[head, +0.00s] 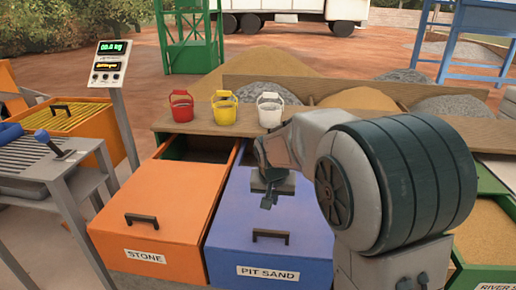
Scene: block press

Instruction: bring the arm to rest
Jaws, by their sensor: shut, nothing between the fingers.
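My gripper (268,201) hangs at the end of my bent arm, above the lid of the blue box labelled PIT SAND. Its fingers are small in the head view and look shut and empty. My arm's large dark ringed joint fills the right middle of the view and hides what lies behind it. The gripper appears above the blue box's dark handle (270,236); I cannot tell the height between them.
An orange STONE box (165,215) stands left of the blue box (225,235). A scale display (108,62) and grey lever table (45,185) stand left. Sand heaps lie behind.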

